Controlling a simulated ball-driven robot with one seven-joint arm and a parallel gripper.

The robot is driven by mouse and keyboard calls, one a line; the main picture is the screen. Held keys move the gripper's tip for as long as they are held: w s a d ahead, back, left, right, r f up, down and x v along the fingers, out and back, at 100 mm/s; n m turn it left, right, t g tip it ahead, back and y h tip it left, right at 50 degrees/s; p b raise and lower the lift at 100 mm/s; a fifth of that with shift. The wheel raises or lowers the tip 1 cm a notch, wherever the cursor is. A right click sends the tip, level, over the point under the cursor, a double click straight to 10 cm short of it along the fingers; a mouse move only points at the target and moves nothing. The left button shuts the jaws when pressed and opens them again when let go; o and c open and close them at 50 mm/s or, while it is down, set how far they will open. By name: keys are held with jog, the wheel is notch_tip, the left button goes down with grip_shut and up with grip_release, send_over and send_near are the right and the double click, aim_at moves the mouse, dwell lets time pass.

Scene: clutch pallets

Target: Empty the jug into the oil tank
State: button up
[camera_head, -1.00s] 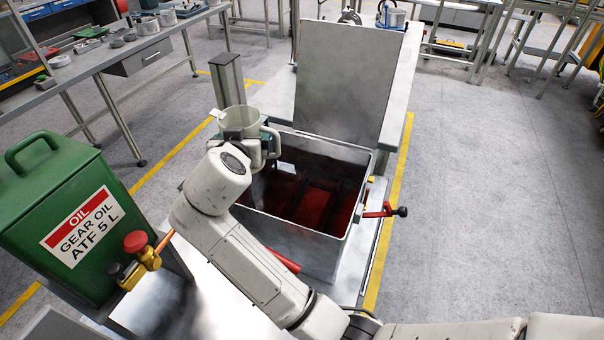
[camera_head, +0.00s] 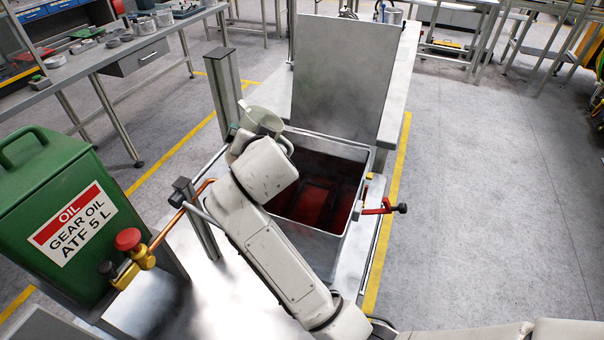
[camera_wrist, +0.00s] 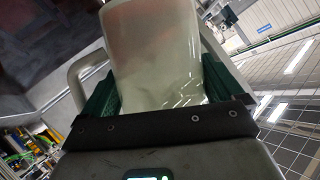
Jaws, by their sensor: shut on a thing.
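The jug (camera_head: 262,120) is pale and translucent, with a handle on its right side in the head view. It is tilted beside the left rim of the oil tank. In the wrist view the jug (camera_wrist: 152,50) sits between the green finger pads of my gripper (camera_wrist: 160,92), which is shut on it. In the head view my wrist hides most of the gripper and the jug's lower part. The oil tank (camera_head: 352,150) is an open grey metal box with its lid (camera_head: 345,70) standing up behind it. Dark red liquid (camera_head: 318,195) shows inside. I cannot see what is in the jug.
A green gear oil can (camera_head: 60,205) with a red-knobbed tap (camera_head: 130,245) and copper pipe stands at left. A grey post (camera_head: 222,85) rises behind the jug. A red-handled valve (camera_head: 380,207) sticks out at the tank's right side. Open floor lies to the right.

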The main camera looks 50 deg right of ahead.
jog(key=shift+s+d+f+m+y+b, duration=0.2)
jog(key=shift+f+b, duration=0.2)
jog(key=shift+f, duration=0.15)
jog(key=shift+s+d+f+m+y+b, duration=0.1)
jog(key=shift+d+f+m+b, duration=0.1)
jog(key=shift+f+b, duration=0.25)
jog(key=shift+d+r+m+t+p, duration=0.1)
jog(key=shift+r+m+t+p, duration=0.3)
jog(key=shift+r, duration=0.2)
jog(key=shift+s+r+y, duration=0.1)
jog(key=shift+y, duration=0.3)
jog(key=shift+f+m+b, duration=0.35)
jog(key=shift+m+b, duration=0.05)
jog(key=shift+b, duration=0.35)
jog(key=shift+f+m+t+y+b, duration=0.1)
jog(key=shift+m+t+y+b, duration=0.25)
jog(key=shift+b, duration=0.2)
jog(key=shift+d+r+m, duration=0.1)
jog(key=shift+r+m, duration=0.15)
jog(key=shift+r, duration=0.15)
jog(key=shift+r+m+t, duration=0.3)
jog(key=shift+t, duration=0.05)
jog(key=shift+y, duration=0.25)
jog(key=shift+s+d+f+m+t+b, duration=0.15)
jog(key=shift+m+b, duration=0.15)
jog(key=shift+b, duration=0.35)
jog(key=shift+w+f+m+t+b, duration=0.15)
jog(key=shift+m+b, duration=0.15)
jog(key=shift+b, duration=0.35)
